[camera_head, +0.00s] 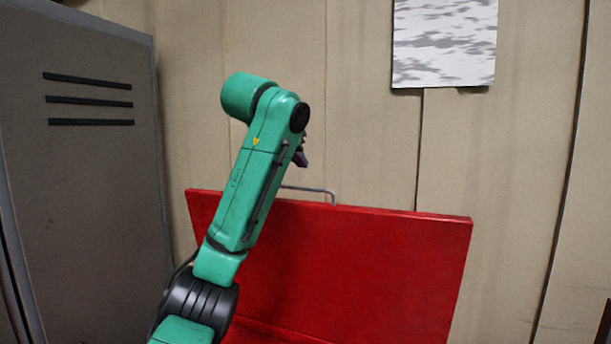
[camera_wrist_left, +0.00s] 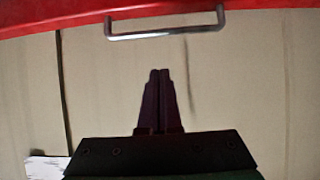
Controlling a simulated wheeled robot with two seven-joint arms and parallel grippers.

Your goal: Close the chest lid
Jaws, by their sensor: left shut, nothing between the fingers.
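The red chest lid (camera_head: 370,265) stands open and raised, close in front of the panelled wall. A metal handle (camera_head: 310,189) sits at its top edge, partly hidden by my left arm. My left gripper (camera_head: 301,158) is mostly hidden behind my green wrist, near the lid's top edge and above the handle. In the left wrist view the shut, empty fingers (camera_wrist_left: 160,75) point toward the handle (camera_wrist_left: 165,32) and the lid edge (camera_wrist_left: 60,20), with a visible gap in the picture. The chest body is barely in view. My right gripper is not in view.
A grey metal locker (camera_head: 90,190) with dark vent slots stands at the left. The beige panelled wall (camera_head: 530,150) is behind the lid. A white and grey sheet (camera_head: 445,42) hangs on the wall above. The space right of my arm is clear.

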